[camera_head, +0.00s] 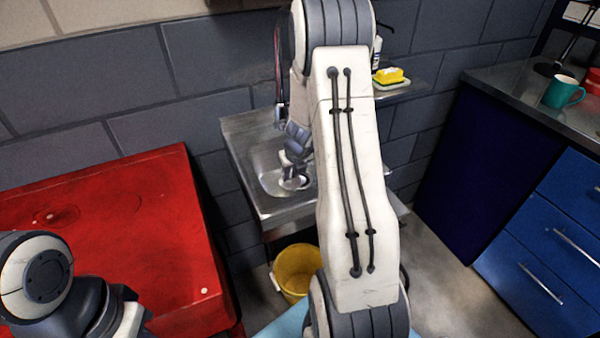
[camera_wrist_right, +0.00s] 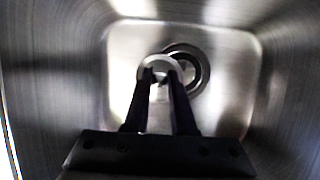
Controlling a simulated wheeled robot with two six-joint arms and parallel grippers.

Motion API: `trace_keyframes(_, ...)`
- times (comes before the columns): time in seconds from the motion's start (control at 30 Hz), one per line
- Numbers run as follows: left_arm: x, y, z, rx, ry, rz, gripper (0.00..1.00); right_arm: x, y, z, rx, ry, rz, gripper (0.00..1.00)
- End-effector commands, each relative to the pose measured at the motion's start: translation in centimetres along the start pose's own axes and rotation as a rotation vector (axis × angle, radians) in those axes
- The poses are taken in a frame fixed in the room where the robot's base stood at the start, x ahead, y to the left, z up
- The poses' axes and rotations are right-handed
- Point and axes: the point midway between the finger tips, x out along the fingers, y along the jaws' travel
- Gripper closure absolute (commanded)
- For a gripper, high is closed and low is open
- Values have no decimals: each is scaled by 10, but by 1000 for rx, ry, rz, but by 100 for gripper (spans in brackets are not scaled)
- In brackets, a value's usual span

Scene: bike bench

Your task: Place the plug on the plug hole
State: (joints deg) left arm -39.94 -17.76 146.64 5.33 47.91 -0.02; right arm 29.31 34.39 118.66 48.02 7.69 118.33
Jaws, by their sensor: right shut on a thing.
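My right gripper (camera_wrist_right: 161,77) reaches down into the metal sink basin (camera_head: 268,184) and is shut on the plug (camera_wrist_right: 157,62), a pale round piece at its fingertips. In the right wrist view, the plug is just left of the dark-ringed plug hole (camera_wrist_right: 204,70) and overlaps its left side in the picture. I cannot tell how high the plug is above the basin floor. In the head view, the right gripper (camera_head: 296,158) is small and partly hidden by my right arm. My left gripper is not in view; only part of the left arm shows at lower left.
The basin walls stand close around the right gripper. A yellow sponge (camera_head: 389,75) lies at the back right of the sink. A yellow bucket (camera_head: 292,270) stands below. A red cabinet (camera_head: 150,215) is at left; blue drawers (camera_head: 540,240) and a teal mug (camera_head: 562,92) are at right.

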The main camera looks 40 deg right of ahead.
Motion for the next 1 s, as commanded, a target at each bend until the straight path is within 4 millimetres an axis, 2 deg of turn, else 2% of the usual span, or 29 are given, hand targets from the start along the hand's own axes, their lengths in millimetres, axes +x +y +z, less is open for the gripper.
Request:
trace_keyframes(0.23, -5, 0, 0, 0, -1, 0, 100, 3, -39, 10, 4, -1, -3, 100)
trace_keyframes(0.3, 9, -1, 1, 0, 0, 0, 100, 17, -35, 4, 0, 0, 0, 100)
trace_keyframes(0.67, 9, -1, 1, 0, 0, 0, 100, 18, -34, 3, 0, 0, -1, 100)
trace_keyframes(0.7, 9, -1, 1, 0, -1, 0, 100, 19, -34, 3, 0, 0, 0, 72)
trace_keyframes(0.77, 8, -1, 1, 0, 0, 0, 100, 18, -34, 3, 0, 0, 0, 50)
trace_keyframes(0.8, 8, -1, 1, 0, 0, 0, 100, 18, -34, 3, 0, 0, 0, 46)
trace_keyframes(1.0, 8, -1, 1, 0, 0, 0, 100, 18, -34, 3, 0, 0, 0, 46)
